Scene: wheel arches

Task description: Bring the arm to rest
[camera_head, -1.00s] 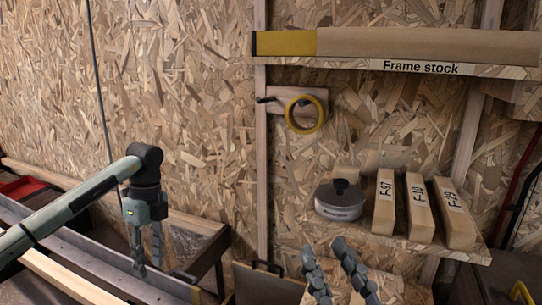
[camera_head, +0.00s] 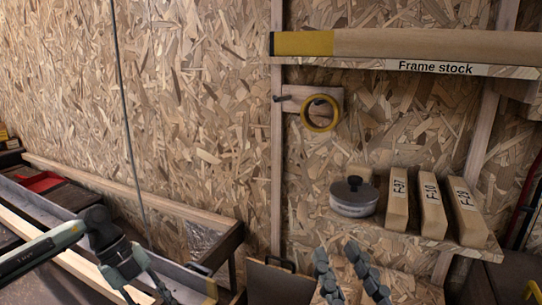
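My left arm comes in from the left, and its gripper (camera_head: 146,293) points down and to the right at the bottom edge. Its fingers stand apart with nothing visible between them; their ends are partly cut off by the frame. My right gripper (camera_head: 337,254) rises from the bottom edge, right of the middle, fingers pointing up. They are apart and I see nothing held. It is in front of the lower wall, below the small shelf. Its base is out of view.
A small shelf (camera_head: 400,241) holds a round lidded tin (camera_head: 354,205) and several labelled wooden blocks (camera_head: 434,208). A yellow tape roll (camera_head: 320,114) hangs on a peg. Above is the Frame stock shelf (camera_head: 440,67) with a long timber (camera_head: 420,43). A bench with a red tray (camera_head: 40,181) is at left.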

